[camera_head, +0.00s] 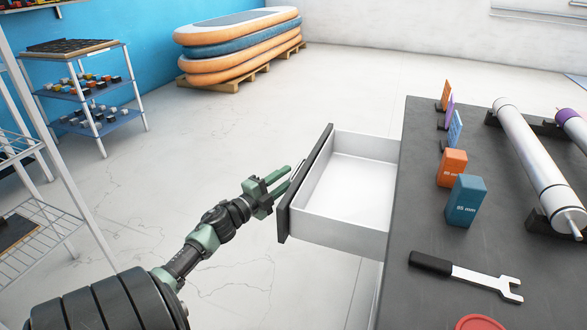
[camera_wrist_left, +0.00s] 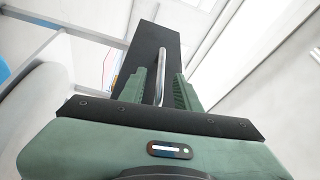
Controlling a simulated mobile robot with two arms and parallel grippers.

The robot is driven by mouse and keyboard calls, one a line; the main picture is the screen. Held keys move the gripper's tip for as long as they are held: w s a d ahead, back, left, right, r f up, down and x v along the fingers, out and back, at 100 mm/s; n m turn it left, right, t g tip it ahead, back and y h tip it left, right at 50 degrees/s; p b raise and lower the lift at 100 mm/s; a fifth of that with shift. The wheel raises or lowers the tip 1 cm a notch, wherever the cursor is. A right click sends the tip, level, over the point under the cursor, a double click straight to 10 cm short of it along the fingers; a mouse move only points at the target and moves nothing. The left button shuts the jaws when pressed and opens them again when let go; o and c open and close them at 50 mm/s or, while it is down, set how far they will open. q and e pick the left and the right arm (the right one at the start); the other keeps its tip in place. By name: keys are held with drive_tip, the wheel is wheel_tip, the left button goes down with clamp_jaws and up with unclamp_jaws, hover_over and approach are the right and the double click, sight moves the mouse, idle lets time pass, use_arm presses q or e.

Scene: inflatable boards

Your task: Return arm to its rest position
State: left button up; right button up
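My left arm (camera_head: 195,245) reaches in from the lower left in the head view. My left gripper (camera_head: 286,179) is at the dark front panel of a pulled-out drawer (camera_head: 350,185). In the left wrist view its two green fingers (camera_wrist_left: 158,85) are spread apart, with the metal bar handle (camera_wrist_left: 161,72) showing between them. The fingers do not appear closed on the handle. The dark drawer front (camera_wrist_left: 150,38) rises behind the handle. My right gripper is in neither view.
The white drawer is empty. The dark workbench (camera_head: 430,215) holds an orange box (camera_head: 452,168), a teal box (camera_head: 465,200), a wrench (camera_head: 465,275) and a white roller (camera_head: 535,160). A wire rack (camera_head: 45,225) stands at left; stacked boards (camera_head: 240,45) lie behind. Open floor lies between.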

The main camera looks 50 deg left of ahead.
use_arm(q)
drive_tip(key=shift+s+d+f, duration=0.1)
drive_tip(key=shift+s, duration=1)
